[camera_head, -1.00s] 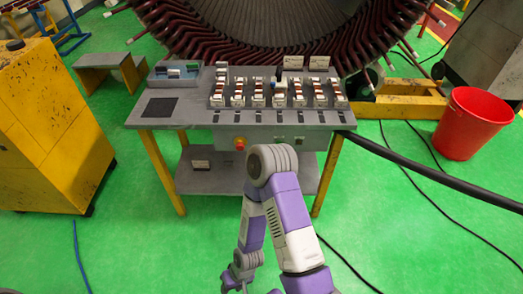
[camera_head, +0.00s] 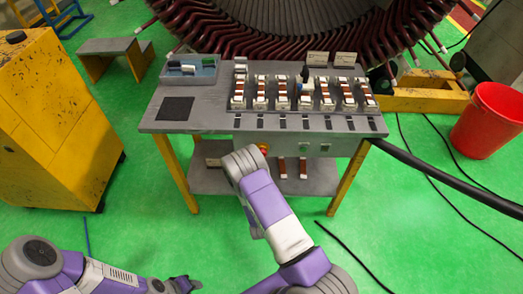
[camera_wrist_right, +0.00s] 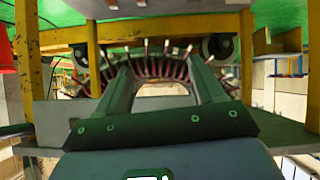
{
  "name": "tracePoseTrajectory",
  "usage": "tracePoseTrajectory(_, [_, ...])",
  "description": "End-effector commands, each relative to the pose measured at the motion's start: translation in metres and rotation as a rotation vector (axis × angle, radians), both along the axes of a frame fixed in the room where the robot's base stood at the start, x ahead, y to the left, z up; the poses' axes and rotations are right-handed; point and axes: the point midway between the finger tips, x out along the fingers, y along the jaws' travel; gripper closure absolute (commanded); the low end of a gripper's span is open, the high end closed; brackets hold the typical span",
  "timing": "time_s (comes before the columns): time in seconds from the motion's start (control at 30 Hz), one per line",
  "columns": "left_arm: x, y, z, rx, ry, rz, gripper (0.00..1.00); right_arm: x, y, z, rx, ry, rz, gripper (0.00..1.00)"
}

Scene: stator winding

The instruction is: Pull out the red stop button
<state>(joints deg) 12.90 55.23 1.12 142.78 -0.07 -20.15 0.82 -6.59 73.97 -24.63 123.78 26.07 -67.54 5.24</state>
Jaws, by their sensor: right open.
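The red stop button (camera_head: 263,147) is a small red and orange spot on the front face of the grey workbench (camera_head: 215,122), partly covered by my right arm. My right arm comes up from the bottom and ends in front of the bench. Its gripper is hidden there in the head view. In the right wrist view my right gripper (camera_wrist_right: 160,72) is open, with nothing between its two dark fingers. That view appears upside down, and I cannot make out the button in it. My left gripper (camera_head: 181,286) is at the bottom edge, small and cut off, its jaws unclear.
The bench top carries a row of coil parts (camera_head: 300,92) and a tray (camera_head: 190,68). A yellow cabinet (camera_head: 55,120) stands left, a red bucket (camera_head: 484,122) right. The large stator (camera_head: 290,20) is behind. A thick black cable (camera_head: 440,180) leaves the bench's right side.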

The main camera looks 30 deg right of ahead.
Motion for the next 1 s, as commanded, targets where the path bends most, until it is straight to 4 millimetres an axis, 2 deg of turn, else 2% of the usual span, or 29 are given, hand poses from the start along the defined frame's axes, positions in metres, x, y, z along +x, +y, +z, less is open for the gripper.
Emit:
tracePoseTrajectory(0.03, [0.000,0.000,0.005,0.000,-0.001,0.000,0.57,0.020,-0.011,0.023,-0.100,-0.104,0.011,0.32])
tracePoseTrajectory(0.1, [0.001,0.000,0.007,0.000,-0.001,0.000,0.57,0.039,-0.022,0.052,-0.215,-0.232,0.022,0.32])
tracePoseTrajectory(0.2, [0.001,0.000,0.009,0.000,-0.001,0.000,0.57,0.057,-0.027,0.086,-0.330,-0.371,0.042,0.32])
tracePoseTrajectory(0.3, [0.001,0.000,0.010,0.000,-0.001,0.000,0.57,0.066,-0.028,0.105,-0.390,-0.449,0.055,0.32])
tracePoseTrajectory(0.43, [0.001,0.000,0.008,0.000,-0.001,0.000,0.57,0.078,-0.033,0.111,-0.411,-0.477,0.059,0.32])
tracePoseTrajectory(0.8, [0.001,0.000,0.001,0.000,-0.001,0.000,0.57,0.123,-0.062,0.110,-0.407,-0.472,0.057,0.32])
tracePoseTrajectory(1.0, [0.001,0.000,0.000,0.000,-0.001,0.000,0.57,0.132,-0.067,0.110,-0.406,-0.469,0.057,0.32])
